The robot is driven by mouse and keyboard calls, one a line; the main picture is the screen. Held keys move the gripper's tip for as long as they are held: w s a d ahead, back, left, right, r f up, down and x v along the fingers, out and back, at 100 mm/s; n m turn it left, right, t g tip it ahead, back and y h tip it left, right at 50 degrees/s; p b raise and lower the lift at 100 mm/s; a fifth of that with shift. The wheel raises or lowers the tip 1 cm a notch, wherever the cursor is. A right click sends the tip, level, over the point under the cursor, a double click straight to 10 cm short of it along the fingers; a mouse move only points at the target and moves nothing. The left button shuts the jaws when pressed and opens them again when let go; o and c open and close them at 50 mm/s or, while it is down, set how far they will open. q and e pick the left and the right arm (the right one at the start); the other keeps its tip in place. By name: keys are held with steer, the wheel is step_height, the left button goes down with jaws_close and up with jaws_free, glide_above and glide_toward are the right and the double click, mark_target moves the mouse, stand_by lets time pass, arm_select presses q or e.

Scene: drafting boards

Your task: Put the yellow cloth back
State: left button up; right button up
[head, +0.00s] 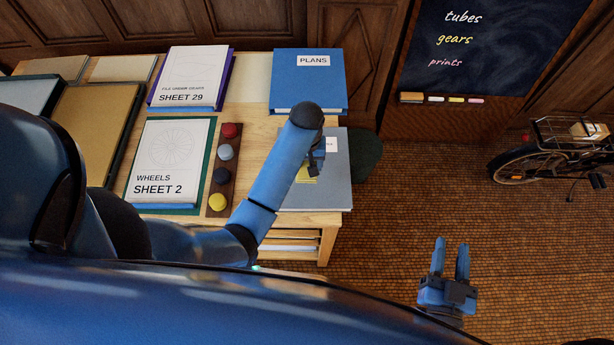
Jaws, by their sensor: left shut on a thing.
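My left gripper (312,172) is over the grey folder at the table's right side, its arm reaching across the table. It is shut on what looks like the yellow cloth (302,176), a small yellow patch showing just below and left of the fingers. Most of the cloth is hidden by the gripper, and I cannot tell whether it touches the folder. My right gripper (450,263) is open and empty, over the floor to the right of the table, fingers apart.
The grey folder (330,194) lies below a blue PLANS binder (310,84). A brown strip (232,167) carries several coloured round pieces. SHEET 2 (170,160) and SHEET 29 (187,75) lie left. A bicycle (540,160) stands right; the floor between is clear.

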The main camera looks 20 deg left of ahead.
mark_target(307, 176)
arm_select(q)
steer(key=shift+f, duration=3.8)
steer(key=shift+f, duration=0.2)
steer(key=o, duration=0.9)
steer(key=shift+o, duration=0.2)
steer(key=shift+r, duration=0.2)
